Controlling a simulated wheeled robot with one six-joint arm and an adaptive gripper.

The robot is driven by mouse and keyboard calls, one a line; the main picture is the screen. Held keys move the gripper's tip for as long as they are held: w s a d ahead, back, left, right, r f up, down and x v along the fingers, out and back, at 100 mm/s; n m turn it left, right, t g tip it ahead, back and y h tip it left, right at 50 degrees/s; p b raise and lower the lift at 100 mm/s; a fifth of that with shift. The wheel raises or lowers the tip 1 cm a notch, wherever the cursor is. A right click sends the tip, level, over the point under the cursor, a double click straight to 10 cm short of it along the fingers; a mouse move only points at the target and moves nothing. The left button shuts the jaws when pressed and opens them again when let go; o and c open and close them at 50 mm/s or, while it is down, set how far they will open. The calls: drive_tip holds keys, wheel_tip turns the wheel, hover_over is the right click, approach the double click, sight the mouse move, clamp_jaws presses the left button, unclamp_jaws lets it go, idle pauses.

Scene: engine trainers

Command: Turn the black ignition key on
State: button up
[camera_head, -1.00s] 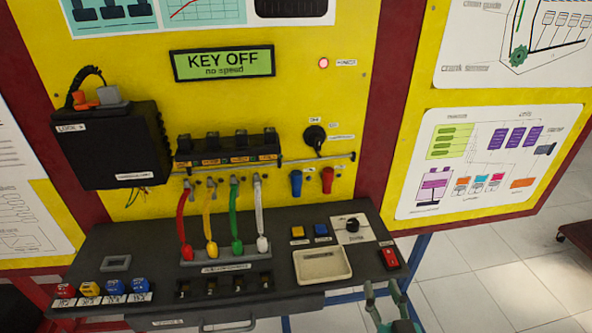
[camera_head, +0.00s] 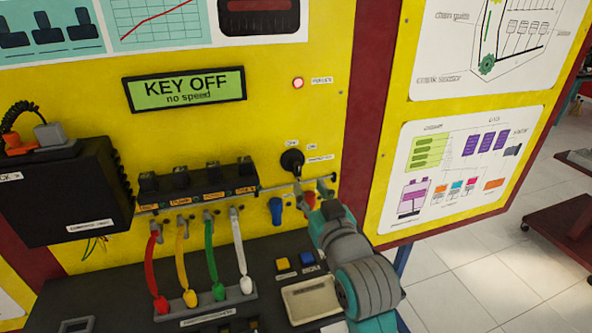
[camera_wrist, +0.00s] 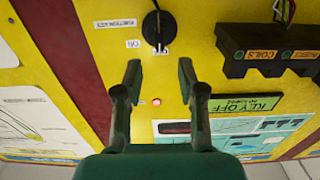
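The black ignition key (camera_head: 292,161) sits in its round switch on the yellow panel, right of and below the green display (camera_head: 185,90) that reads KEY OFF, no speed. In the wrist view the key (camera_wrist: 157,28) shows at the top centre, beyond the fingertips, and the picture is upside down. My gripper (camera_head: 313,187) is just below and right of the key in the head view. In the wrist view my gripper (camera_wrist: 159,72) is open and empty, its two fingers apart on either side of the key's line. No contact with the key shows.
A red power light (camera_head: 298,83) is above the key. A thin rail with a blue connector (camera_head: 276,211) and a red one, partly hidden by my gripper, lies below it. The black coil row (camera_head: 205,181) is left. Coloured leads (camera_head: 215,258) hang above the dark bench.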

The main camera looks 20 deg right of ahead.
sight(299, 171)
drive_tip(key=w, duration=0.8)
drive_tip(key=shift+w, duration=0.2)
drive_tip(key=shift+c, duration=0.2)
clamp_jaws()
